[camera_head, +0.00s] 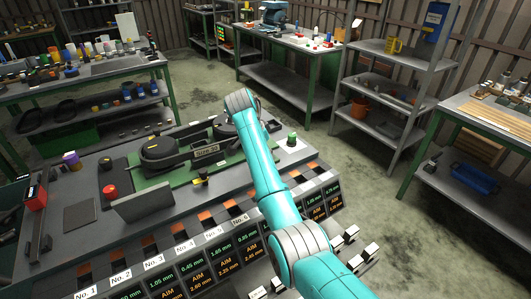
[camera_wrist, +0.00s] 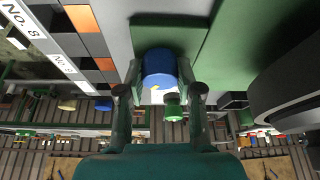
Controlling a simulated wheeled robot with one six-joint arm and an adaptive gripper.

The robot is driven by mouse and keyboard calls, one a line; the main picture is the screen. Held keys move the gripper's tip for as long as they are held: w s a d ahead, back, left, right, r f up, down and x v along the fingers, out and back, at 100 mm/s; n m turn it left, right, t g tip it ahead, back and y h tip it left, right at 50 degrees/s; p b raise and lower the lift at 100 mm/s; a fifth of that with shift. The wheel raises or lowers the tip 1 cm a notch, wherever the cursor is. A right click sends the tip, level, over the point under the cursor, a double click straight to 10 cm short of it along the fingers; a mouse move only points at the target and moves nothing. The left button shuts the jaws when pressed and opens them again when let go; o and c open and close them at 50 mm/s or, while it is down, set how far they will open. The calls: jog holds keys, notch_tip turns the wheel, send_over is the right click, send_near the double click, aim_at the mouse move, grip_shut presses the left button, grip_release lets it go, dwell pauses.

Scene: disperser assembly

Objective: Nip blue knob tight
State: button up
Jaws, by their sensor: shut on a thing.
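The blue knob (camera_wrist: 158,65) is in the upper middle of the wrist view, in front of a green block face. My gripper (camera_wrist: 159,72) has one finger on each side of it, with the fingertips against its sides. A small green cylinder shows just below the knob. In the head view my teal arm reaches over the bench, and it hides my gripper and the blue knob.
In the head view, a machine with dark round parts (camera_head: 160,148) stands on a green base left of my arm. A green-topped button (camera_head: 292,138) is to the right. Numbered display panels (camera_head: 189,270) line the bench front. A large dark round part (camera_wrist: 290,85) is close at right in the wrist view.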

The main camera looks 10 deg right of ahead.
jog(key=shift+f, duration=0.1)
jog(key=o, duration=1.2)
jog(key=shift+c, duration=0.2)
jog(key=v, duration=0.7)
jog(key=shift+a+r, duration=0.1)
jog(key=shift+r, duration=0.15)
